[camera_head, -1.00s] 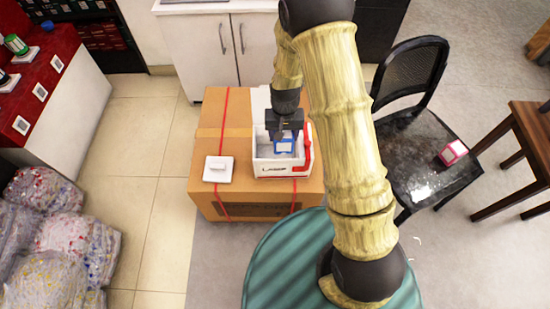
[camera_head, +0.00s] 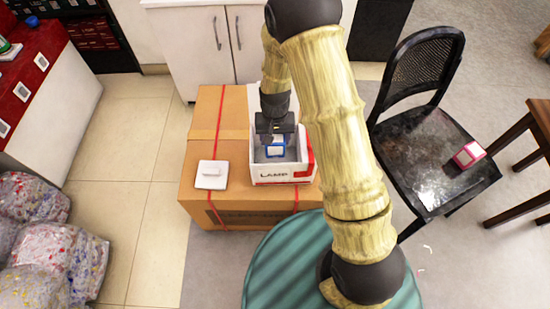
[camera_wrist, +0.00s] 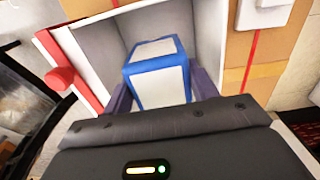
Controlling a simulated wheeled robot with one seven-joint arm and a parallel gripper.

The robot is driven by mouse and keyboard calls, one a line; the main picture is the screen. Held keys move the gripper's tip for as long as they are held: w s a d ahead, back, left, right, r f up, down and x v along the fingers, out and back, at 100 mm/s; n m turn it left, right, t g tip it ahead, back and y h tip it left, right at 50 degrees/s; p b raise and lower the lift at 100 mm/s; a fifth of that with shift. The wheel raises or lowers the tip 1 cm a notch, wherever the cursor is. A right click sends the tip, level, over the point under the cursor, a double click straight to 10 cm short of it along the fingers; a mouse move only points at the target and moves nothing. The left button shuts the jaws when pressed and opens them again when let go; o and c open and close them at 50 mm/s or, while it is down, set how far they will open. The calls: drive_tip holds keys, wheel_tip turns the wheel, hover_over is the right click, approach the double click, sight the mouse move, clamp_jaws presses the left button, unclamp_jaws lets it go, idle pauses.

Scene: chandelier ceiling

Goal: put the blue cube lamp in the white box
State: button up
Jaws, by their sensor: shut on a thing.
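The blue cube lamp (camera_head: 275,148) has white faces and blue edges; it also shows in the wrist view (camera_wrist: 157,75). My gripper (camera_head: 275,138) is shut on it, with a finger on each side of the cube in the wrist view. The white box (camera_head: 286,176) is open, marked LAMP, with a red strip at its right. It stands on a cardboard carton. The cube is within the box's opening, between its walls; whether it touches the box floor is hidden.
The cardboard carton (camera_head: 205,127) has red straps and bears a small white square base (camera_head: 212,175) left of the box. A black chair (camera_head: 425,160) at the right holds a pink cube lamp (camera_head: 468,155). Plastic-wrapped bales (camera_head: 50,260) lie at the lower left.

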sight(275, 153)
wheel_tip(275, 153, down, 5)
drive_tip(key=shift+b, duration=0.5)
drive_tip(key=shift+f+b, duration=0.55)
drive_tip(key=shift+f, duration=1.3)
drive_tip(key=shift+f, duration=0.1)
drive_tip(key=o, duration=1.2)
wheel_tip(275, 153, up, 12)
drive_tip(key=p, duration=0.3)
